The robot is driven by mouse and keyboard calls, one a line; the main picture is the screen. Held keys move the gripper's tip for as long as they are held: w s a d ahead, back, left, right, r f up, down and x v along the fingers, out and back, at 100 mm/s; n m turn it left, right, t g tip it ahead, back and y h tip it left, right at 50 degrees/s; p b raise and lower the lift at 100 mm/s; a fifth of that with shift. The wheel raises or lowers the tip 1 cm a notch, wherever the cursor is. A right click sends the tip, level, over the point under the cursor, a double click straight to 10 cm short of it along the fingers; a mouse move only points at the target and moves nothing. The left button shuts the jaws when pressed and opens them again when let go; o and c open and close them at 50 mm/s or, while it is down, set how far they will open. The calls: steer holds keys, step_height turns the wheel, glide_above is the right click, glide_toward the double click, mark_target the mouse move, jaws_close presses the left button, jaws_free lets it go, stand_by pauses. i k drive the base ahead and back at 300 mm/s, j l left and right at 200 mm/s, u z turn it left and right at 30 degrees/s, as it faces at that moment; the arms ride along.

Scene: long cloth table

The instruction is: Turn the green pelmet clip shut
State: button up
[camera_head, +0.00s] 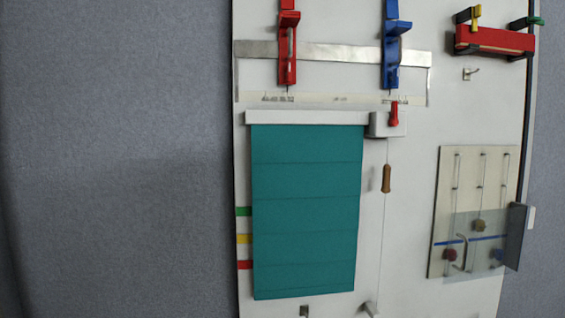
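The green clip (536,21) is at the top right, on the right-hand dark bracket above the red pelmet (495,40). Its lever lies roughly sideways, pointing right, at the right edge of the board. The yellow clip (476,16) is on the left-hand bracket, and its lever stands roughly up and down in the picture. The red pelmet sits between and below the two brackets. The clips are small here, so I cannot tell how they engage the pelmet. My gripper is not in view.
The pale board (415,190) carries a teal blind (305,210), a red clamp (288,50), a blue clamp (391,50), a hanging wooden toggle (386,178) and a slotted panel (447,190) with a clear cover. A small hook (469,74) is below the pelmet. Grey cloth (110,160) at left is bare.

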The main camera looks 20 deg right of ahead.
mark_target(534, 20)
steer(key=z, duration=1.3)
